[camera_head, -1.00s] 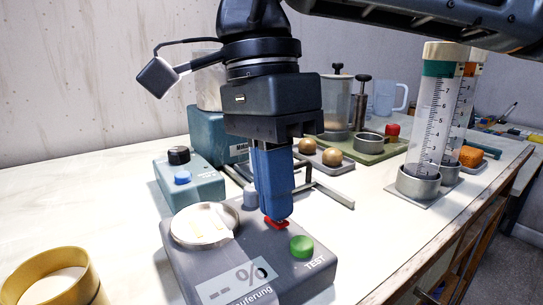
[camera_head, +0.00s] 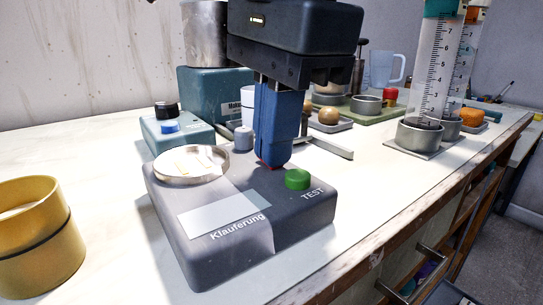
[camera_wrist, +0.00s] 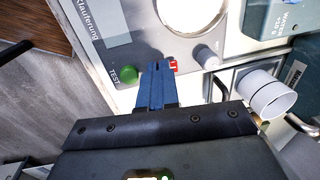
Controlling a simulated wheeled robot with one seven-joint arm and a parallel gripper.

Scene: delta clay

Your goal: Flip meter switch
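The meter (camera_head: 240,255) is a dark grey box marked "Klauferung" and "TEST". It has a green button (camera_head: 298,179), a blank pale display (camera_head: 224,214) and a round metal dish (camera_head: 190,165) holding pale pieces. Its small red switch (camera_wrist: 174,66) shows beside my fingertips in the wrist view; in the head view they mostly hide it. My gripper (camera_head: 272,164) points down at the switch, its blue fingers together with nothing seen between them. The fingertips are at the switch or touching it; I cannot tell which. The green button also shows in the wrist view (camera_wrist: 128,73).
A teal box (camera_head: 178,136) with black and blue knobs stands behind the meter. A yellow ring (camera_head: 38,240) is at left. Measuring cylinders (camera_head: 436,75) stand in metal cups at right. The table's front edge runs along the right, with bare tabletop before it.

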